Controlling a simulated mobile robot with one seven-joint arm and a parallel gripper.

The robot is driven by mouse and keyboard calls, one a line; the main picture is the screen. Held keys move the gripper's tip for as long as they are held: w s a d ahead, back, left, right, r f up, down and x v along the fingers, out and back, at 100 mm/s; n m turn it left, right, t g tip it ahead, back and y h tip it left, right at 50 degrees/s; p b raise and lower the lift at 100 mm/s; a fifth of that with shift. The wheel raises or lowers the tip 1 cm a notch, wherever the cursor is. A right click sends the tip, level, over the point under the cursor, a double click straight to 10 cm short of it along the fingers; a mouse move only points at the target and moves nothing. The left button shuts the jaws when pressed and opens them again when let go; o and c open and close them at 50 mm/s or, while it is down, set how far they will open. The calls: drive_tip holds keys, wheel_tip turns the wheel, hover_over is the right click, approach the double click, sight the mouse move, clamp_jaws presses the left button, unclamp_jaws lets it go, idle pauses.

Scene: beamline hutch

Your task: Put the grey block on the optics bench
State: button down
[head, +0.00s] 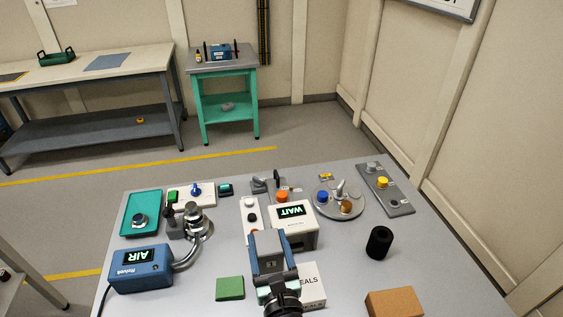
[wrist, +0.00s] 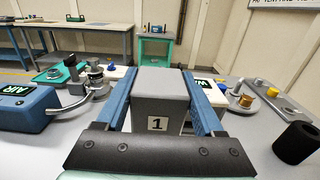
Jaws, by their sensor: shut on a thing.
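My gripper (head: 271,262) is over the near grey table (head: 345,285) and shut on the grey block (head: 267,243). In the wrist view the block (wrist: 160,92) sits between the two blue fingers of my gripper (wrist: 157,76). Its near face carries a white label with a "1". The block appears to be held above the table top; its underside is hidden. No table carries a readable name, so I cannot tell for sure which one is the optics bench.
The near table holds a blue AIR box (head: 140,268), a white WAIT box (head: 293,226), a green block (head: 230,288), a black cylinder (head: 379,242) and an orange-brown block (head: 394,302). Beyond the floor stand a long workbench (head: 130,65) and a green stand (head: 226,77).

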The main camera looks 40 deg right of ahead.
sight(272, 268)
wheel_tip(272, 268, down, 4)
drive_tip(key=b, duration=0.3)
drive_tip(key=shift+s+f+b, duration=0.1)
drive_tip(key=shift+f+b, duration=0.1)
drive_tip(key=shift+b, duration=0.1)
drive_tip(key=shift+f+b, duration=1.95)
drive_tip(key=shift+f, duration=0.5)
drive_tip(key=shift+f, duration=0.2)
unclamp_jaws()
drive_tip(key=shift+r, duration=0.2)
drive_tip(key=v, duration=1.1)
drive_tip(key=shift+f, duration=0.1)
drive_tip(key=shift+s+a, duration=0.2)
drive_tip(key=shift+s, duration=0.2)
